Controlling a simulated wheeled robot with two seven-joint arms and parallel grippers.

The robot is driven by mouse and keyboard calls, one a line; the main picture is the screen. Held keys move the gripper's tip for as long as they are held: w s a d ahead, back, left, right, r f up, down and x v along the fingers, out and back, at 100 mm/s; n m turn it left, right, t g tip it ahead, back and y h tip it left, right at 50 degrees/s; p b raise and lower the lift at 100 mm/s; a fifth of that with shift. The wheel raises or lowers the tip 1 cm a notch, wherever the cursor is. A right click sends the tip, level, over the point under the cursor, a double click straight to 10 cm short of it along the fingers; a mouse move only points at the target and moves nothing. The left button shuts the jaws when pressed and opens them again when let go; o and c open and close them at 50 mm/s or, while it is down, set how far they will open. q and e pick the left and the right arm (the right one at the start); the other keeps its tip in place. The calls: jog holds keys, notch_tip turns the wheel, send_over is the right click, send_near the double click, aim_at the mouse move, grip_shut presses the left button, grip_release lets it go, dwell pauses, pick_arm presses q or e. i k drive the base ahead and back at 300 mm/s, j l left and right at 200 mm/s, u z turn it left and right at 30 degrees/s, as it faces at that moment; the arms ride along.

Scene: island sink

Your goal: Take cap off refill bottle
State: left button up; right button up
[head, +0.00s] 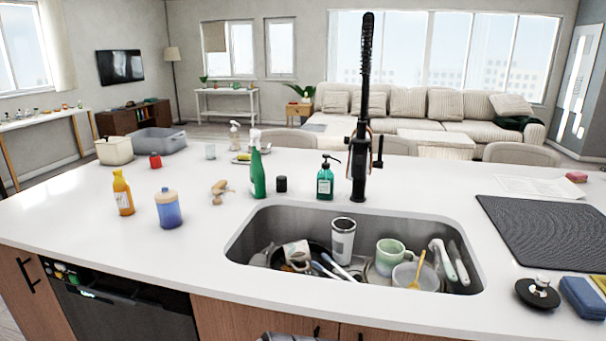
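An orange bottle (122,193) with a cap and a white label stands upright on the left of the white island counter. It looks like the refill bottle, but I cannot read its label. Its cap (117,173) is on top. A green pump bottle (325,179) stands behind the sink, left of the black faucet. A green spray bottle (257,171) stands further left. Neither of my grippers is in view.
The sink (236,244) holds a steel tumbler, mugs and utensils. A blue jar (168,210), a small black cylinder (281,184) and a wooden brush (220,190) stand or lie left of it. The tall faucet (361,120) rises behind. The front left counter is clear.

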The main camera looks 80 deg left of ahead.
aim_at(122, 191)
jog(key=u, duration=3.85)
jog(key=j+z, duration=0.15)
jog(key=z, duration=0.2)
jog(key=i+j+z, duration=0.1)
jog(key=z, duration=0.25)
jog(key=j+z, duration=0.55)
jog(key=j, duration=0.45)
jog(key=j+z, duration=0.15)
jog(key=j, duration=0.45)
jog(key=j+z, duration=0.2)
jog(key=j, duration=0.45)
jog(key=k+j+z, duration=0.2)
jog(key=j, duration=0.35)
